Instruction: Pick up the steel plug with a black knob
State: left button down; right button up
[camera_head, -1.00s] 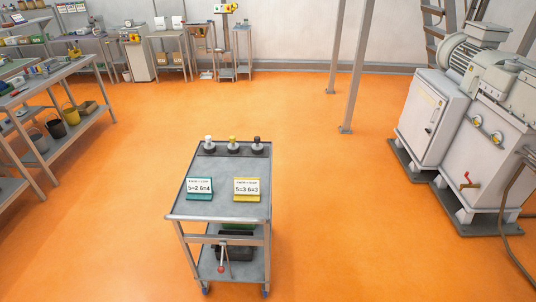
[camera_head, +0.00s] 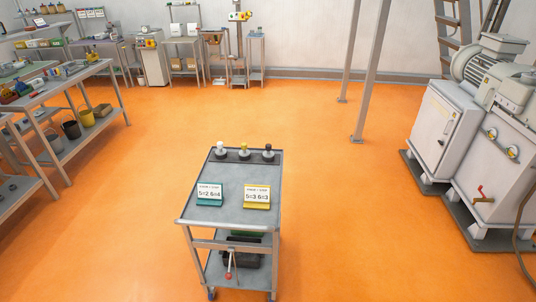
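The steel plug with a black knob (camera_head: 268,152) stands upright at the back right of the cart's top. It is the rightmost of three plugs in a dark holder strip. A plug with a yellow knob (camera_head: 244,150) is in the middle and one with a white knob (camera_head: 221,149) is at the left. The grey cart (camera_head: 232,218) stands on the floor ahead of me, low in the picture. Neither of my grippers is in view.
Two cards, one teal-based (camera_head: 209,194) and one yellow-based (camera_head: 256,196), stand on the cart top. Orange floor (camera_head: 340,200) is clear around the cart. Workbenches (camera_head: 85,98) line the left, a white machine (camera_head: 445,130) stands right, and metal posts (camera_head: 366,80) stand behind.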

aim_at(268, 153)
jog(key=i+l+z, duration=0.3)
jog(key=i+l, duration=0.15)
jog(key=i+l+z, duration=0.3)
jog(key=i, duration=0.2)
jog(key=i+l+z, duration=0.3)
jog(key=i, duration=0.2)
jog(key=i+u, duration=0.3)
jog(key=i, duration=0.25)
jog(key=i+u, duration=0.35)
jog(key=i, duration=0.25)
jog(key=i+l+u, duration=0.3)
jog(key=i, duration=0.25)
